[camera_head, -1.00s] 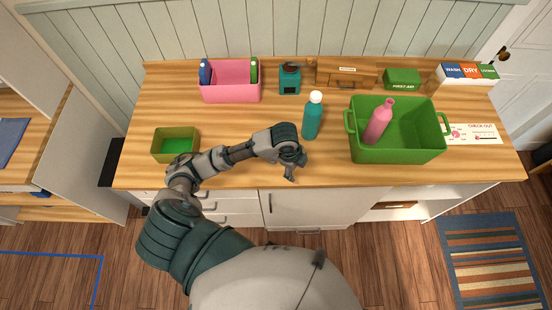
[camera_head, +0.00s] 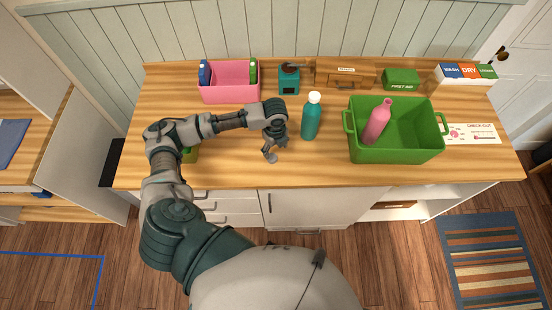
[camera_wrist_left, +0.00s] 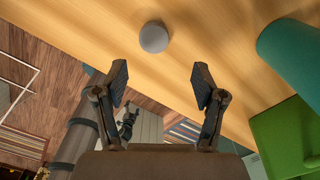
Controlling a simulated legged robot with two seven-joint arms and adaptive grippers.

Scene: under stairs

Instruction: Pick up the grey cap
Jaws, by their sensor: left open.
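The grey cap (camera_wrist_left: 154,37) is a small round piece on the wooden counter in the left wrist view. It lies beyond my fingertips, roughly centred between them and apart from both. My left gripper (camera_wrist_left: 160,82) is open and empty. In the head view my left gripper (camera_head: 270,156) hangs over the front middle of the counter, left of the teal bottle. I cannot make out the cap in the head view, where my arm may hide it. My right gripper is not in view.
The teal bottle (camera_head: 310,120) with a white top stands close right of my gripper. A green bin (camera_head: 398,154) holding a pink bottle (camera_head: 377,124) is farther right. A pink bin (camera_head: 231,95) is behind. A small green box (camera_head: 191,156) is partly hidden by my arm.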

